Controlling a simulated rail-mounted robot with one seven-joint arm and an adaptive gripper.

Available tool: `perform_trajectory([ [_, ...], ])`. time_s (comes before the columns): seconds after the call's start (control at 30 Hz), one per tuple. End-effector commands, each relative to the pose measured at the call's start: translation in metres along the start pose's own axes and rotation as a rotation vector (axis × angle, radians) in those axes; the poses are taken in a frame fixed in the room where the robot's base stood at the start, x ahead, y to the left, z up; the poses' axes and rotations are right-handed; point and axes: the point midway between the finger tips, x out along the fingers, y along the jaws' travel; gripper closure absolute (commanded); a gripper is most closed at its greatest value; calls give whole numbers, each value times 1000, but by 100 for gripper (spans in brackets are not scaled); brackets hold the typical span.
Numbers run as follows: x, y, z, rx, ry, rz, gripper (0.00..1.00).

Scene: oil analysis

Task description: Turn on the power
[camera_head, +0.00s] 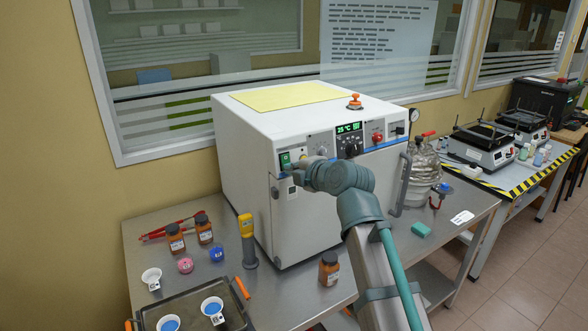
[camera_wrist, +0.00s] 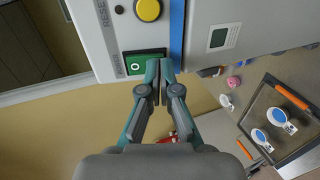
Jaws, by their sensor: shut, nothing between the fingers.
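The green power switch (camera_wrist: 141,62) sits on the front panel of a white oven-like machine (camera_head: 240,135). It bears a white ring mark. In the head view the switch (camera_head: 285,160) shows at the panel's left end. My gripper (camera_wrist: 160,68) is shut and empty. Its fingertips overlap the right end of the switch in the wrist view; I cannot tell whether they touch it. In the head view my arm hides part of the panel around the gripper (camera_head: 284,172). The machine's display (camera_head: 349,127) is lit green and reads 25 °C.
A yellow button (camera_wrist: 148,9) by a RESET label is near the switch. An orange knob (camera_head: 354,102) stands on the machine's top. Brown bottles (camera_head: 175,238), a yellow-topped tool (camera_head: 246,226) and a tray (camera_head: 190,292) with cups are on the metal table below.

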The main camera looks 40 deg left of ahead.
Motion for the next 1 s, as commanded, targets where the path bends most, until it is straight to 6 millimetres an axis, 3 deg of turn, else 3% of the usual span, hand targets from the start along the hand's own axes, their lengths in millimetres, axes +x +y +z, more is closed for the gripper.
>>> perform_trajectory([
  [0.37, 9, -8, 0, -1, 0, 56, 100],
  [0.67, 4, -2, 0, 0, 0, 55, 100],
  [0.87, -17, -10, 0, 0, -1, 56, 100],
  [1.0, -43, -18, 1, 0, -3, 56, 100],
])
